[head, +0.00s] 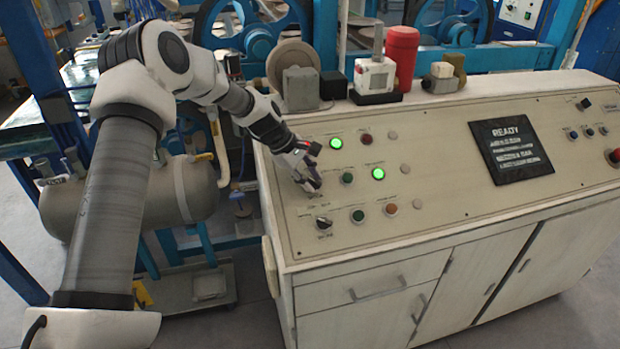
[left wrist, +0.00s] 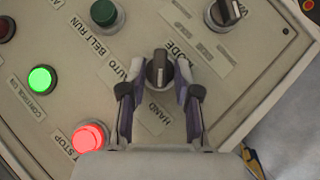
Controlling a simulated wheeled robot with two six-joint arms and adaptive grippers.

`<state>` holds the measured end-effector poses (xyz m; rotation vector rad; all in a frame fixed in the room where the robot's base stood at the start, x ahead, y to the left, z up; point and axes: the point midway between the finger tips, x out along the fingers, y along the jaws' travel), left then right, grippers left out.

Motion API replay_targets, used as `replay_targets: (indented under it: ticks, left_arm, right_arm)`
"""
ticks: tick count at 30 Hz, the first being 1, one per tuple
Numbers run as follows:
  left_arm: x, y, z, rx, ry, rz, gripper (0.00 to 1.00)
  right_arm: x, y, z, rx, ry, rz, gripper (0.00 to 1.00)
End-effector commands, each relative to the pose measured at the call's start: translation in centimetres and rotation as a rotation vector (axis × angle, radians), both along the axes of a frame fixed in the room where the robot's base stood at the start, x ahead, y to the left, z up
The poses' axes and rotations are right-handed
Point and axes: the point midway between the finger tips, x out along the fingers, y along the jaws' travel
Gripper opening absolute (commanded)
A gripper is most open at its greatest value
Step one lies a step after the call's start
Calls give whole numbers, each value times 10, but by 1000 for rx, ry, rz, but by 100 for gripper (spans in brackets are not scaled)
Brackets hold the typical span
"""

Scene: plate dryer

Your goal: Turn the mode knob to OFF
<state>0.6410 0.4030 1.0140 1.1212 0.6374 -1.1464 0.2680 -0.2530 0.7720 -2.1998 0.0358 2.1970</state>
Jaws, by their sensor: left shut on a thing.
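The mode knob (left wrist: 158,68) is a dark selector with a pale pointer mark and a silvery rim, on the sloping cream panel (left wrist: 60,105). The labels MODE, AUTO and HAND show around it; I cannot make out OFF. The pointer mark lies toward the HAND label. In the left wrist view my left gripper (left wrist: 157,88) has its two fingers on either side of the knob, shut on it. In the head view my left gripper (head: 311,180) reaches down to the panel's left part and largely hides the knob.
A second black knob (head: 323,223) sits nearer the panel's front edge. A black display (head: 511,150) reads READY. Several items stand along the back, including a red cylinder (head: 402,57).

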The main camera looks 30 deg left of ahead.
Motion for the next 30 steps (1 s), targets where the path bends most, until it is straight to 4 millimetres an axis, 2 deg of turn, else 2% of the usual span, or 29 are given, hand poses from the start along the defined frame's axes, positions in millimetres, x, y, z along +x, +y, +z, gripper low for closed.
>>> replay_targets:
  ticks: [11, 21, 30]
  left_arm:
    - [-1, -2, 1, 43, 61, -120, 0]
    - [2, -3, -1, 132, 170, -358, 0]
    - [4, -5, -3, 204, 257, -555, 0]
  right_arm:
    - [0, 0, 21, 0, 0, 0, 40]
    - [0, 0, 46, 0, 0, 0, 40]
    - [0, 0, 54, 0, 0, 0, 40]
